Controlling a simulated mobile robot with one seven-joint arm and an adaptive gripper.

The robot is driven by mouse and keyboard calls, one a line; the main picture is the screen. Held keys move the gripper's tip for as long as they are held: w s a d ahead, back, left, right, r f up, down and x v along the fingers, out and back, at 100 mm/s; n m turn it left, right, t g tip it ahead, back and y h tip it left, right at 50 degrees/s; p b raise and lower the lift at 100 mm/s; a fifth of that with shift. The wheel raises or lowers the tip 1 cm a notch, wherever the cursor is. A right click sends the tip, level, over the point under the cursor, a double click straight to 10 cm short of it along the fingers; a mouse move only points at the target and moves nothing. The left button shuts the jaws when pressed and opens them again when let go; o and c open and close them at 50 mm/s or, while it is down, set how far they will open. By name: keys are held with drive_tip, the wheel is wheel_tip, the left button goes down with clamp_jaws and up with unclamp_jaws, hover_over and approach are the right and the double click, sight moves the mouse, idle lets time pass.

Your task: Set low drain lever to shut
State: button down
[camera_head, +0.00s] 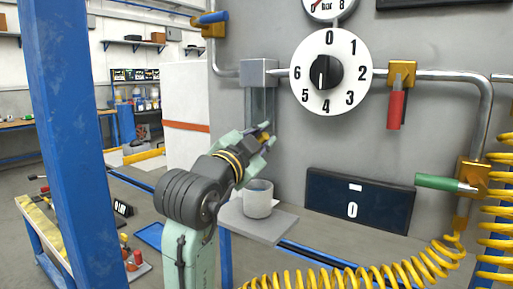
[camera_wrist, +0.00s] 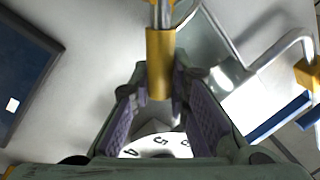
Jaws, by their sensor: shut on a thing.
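The drain lever has a yellow grip (camera_wrist: 160,65) on a steel stem, seen between my fingers in the wrist view. My gripper (camera_wrist: 161,108) has its two dark pads on either side of this grip and is shut on it. In the head view my gripper (camera_head: 263,140) is just below the glass tube (camera_head: 261,103) under a grey block. Only a small yellow part of the lever shows there between the green fingers. The fingers hide most of it, so its exact angle is unclear in the head view.
A pale cup (camera_head: 258,203) stands on a grey plate (camera_head: 232,221) below my gripper. A numbered dial (camera_head: 340,97), a red lever (camera_head: 395,112) and a green lever (camera_head: 435,182) are to the right. A blue lever (camera_head: 213,17) is upper left. A yellow coiled hose (camera_head: 375,275) lies in front.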

drive_tip(key=shift+s+d+f+m+g+h+b, duration=0.35)
drive_tip(key=shift+f+m+b, duration=0.5)
drive_tip(key=shift+m+b, duration=0.75)
drive_tip(key=shift+s+d+f+m+h+b, duration=0.1)
drive_tip(key=shift+d+f+m+h+b, duration=0.3)
drive_tip(key=shift+f+m+b, duration=1.15)
drive_tip(key=shift+s+d+f+m+g+h+b, duration=0.2)
drive_tip(key=shift+m+h+b, duration=0.55)
drive_tip(key=shift+m, duration=1.5)
drive_tip(key=c, duration=1.5)
unclamp_jaws()
drive_tip(key=shift+a, duration=0.1)
drive_tip(key=v, duration=1.2)
drive_tip(key=shift+r, duration=0.1)
